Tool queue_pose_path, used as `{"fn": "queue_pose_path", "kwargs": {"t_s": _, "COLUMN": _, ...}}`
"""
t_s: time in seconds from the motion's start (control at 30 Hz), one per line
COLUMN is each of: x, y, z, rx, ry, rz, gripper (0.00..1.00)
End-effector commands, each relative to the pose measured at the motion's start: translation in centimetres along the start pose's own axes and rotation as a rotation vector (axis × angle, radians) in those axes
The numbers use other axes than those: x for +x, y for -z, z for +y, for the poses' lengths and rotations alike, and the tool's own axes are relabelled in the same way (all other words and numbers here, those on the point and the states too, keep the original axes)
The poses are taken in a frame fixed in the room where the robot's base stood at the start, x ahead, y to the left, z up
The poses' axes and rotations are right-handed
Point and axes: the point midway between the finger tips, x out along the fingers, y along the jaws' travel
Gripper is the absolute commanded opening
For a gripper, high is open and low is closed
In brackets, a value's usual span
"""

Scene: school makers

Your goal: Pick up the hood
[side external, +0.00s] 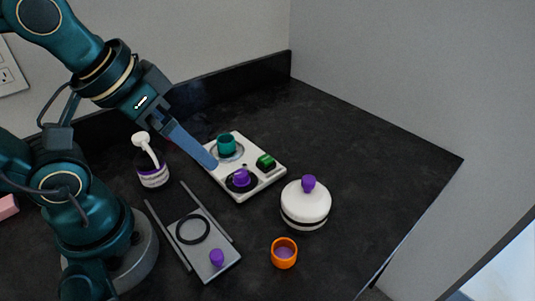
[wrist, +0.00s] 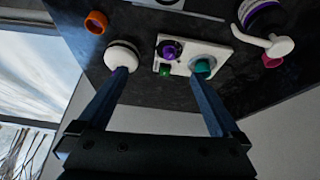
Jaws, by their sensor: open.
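The thing I take to be the hood is a white, rounded dome (side external: 305,207) with a purple knob on top and a dark band near its base. It stands upright on the black worktop, right of the white tray. In the wrist view the white dome (wrist: 121,52) is at the upper left, partly covered by the left fingertip. My gripper (side external: 213,165) has long blue fingers and is at the tray's left side in the side view, left of the hood and apart from it. In the wrist view my gripper (wrist: 159,79) is open with nothing between its fingers.
The white tray (side external: 264,186) holds a teal cup (side external: 226,145), a purple knob (side external: 241,177) and a green block (side external: 265,161). A grey stand (side external: 190,252), an orange cup (side external: 284,253) and a white-spouted bottle (side external: 153,176) stand nearby. The worktop right of the hood is clear.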

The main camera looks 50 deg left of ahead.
Motion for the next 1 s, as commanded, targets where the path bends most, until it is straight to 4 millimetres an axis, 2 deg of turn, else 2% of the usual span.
{"fn": "queue_pose_path", "kwargs": {"t_s": 0.1, "x": -1.2, "y": 2.2, "z": 0.3, "rx": -0.062, "ry": -0.004, "rz": 0.005, "gripper": 1.0}}
{"fn": "queue_pose_path", "kwargs": {"t_s": 0.23, "x": -1.8, "y": 5.0, "z": 1.0, "rx": -0.123, "ry": -0.011, "rz": -0.036, "gripper": 1.0}}
{"fn": "queue_pose_path", "kwargs": {"t_s": 0.47, "x": -0.5, "y": 9.7, "z": 3.1, "rx": -0.194, "ry": -0.012, "rz": -0.14, "gripper": 1.0}}
{"fn": "queue_pose_path", "kwargs": {"t_s": 0.6, "x": 1.6, "y": 11.8, "z": 4.8, "rx": -0.218, "ry": -0.003, "rz": -0.215, "gripper": 1.0}}
{"fn": "queue_pose_path", "kwargs": {"t_s": 0.73, "x": 4.4, "y": 13.0, "z": 6.6, "rx": -0.225, "ry": 0.012, "rz": -0.285, "gripper": 1.0}}
{"fn": "queue_pose_path", "kwargs": {"t_s": 0.87, "x": 7.6, "y": 13.2, "z": 8.3, "rx": -0.213, "ry": 0.03, "rz": -0.356, "gripper": 1.0}}
{"fn": "queue_pose_path", "kwargs": {"t_s": 1.0, "x": 10.7, "y": 12.6, "z": 9.8, "rx": -0.182, "ry": 0.047, "rz": -0.417, "gripper": 1.0}}
